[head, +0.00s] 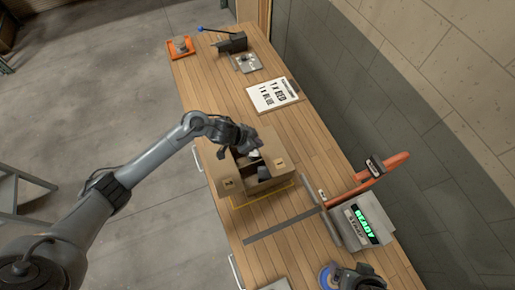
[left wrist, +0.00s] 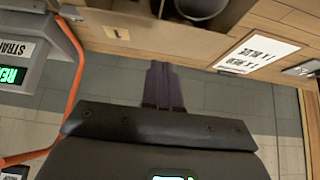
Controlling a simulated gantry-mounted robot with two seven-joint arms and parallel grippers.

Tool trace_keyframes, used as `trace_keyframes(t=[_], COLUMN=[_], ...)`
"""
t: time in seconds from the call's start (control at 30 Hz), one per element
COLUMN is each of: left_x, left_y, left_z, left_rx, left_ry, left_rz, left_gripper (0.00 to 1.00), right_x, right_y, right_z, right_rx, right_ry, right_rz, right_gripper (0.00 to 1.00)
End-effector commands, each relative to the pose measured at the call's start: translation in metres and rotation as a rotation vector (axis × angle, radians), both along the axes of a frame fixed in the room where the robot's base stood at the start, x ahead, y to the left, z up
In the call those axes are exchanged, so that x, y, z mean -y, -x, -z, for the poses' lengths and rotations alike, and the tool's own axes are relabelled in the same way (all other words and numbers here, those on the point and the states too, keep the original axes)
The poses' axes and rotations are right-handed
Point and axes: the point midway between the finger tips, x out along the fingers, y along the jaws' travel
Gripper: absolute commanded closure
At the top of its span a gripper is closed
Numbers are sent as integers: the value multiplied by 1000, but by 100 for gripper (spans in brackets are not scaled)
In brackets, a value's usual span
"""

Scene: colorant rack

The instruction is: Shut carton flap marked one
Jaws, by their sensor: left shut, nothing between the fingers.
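The brown carton (head: 233,194) stands on the wooden bench in the head view. Its top is partly open, and a dark object (head: 263,172) shows inside. Small labels sit on its left and right parts, too small there to read. In the left wrist view, a flap or panel marked 1 (left wrist: 117,34) runs across the upper part, with a dark round object (left wrist: 202,6) beyond it. My left gripper (head: 252,148) is over the carton's far side. Its fingers (left wrist: 160,76) are together and empty, near the marked panel; contact cannot be told.
A strapping machine with a green READY screen (head: 366,222) and an orange arm (head: 382,174) stand near the carton. A printed order sheet (head: 273,95) lies beyond it. Bare bench (head: 215,90) lies beyond the carton.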

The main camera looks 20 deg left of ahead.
Motion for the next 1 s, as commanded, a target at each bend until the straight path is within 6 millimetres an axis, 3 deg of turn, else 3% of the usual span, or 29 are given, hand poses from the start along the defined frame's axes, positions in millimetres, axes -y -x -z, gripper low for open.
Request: trace_keyframes(t=[0.1, 0.4, 0.87, 1.0], left_x=[9, 4, 3, 12], left_y=[-9, -4, -3, -5], left_z=[18, 49, 55, 61], left_rx=[-3, 0, 0, 12], left_ry=[2, -1, 0, 14], left_rz=[1, 1, 1, 16], left_gripper=[100, 100, 100, 100], right_x=[-1, -2, -2, 0], right_y=[0, -1, -1, 0], right_z=[0, -4, -4, 4], right_rx=[2, 3, 3, 3], right_ry=[-3, -8, -6, -1], right_rz=[2, 5, 2, 0], right_gripper=[7, 7, 7, 7])
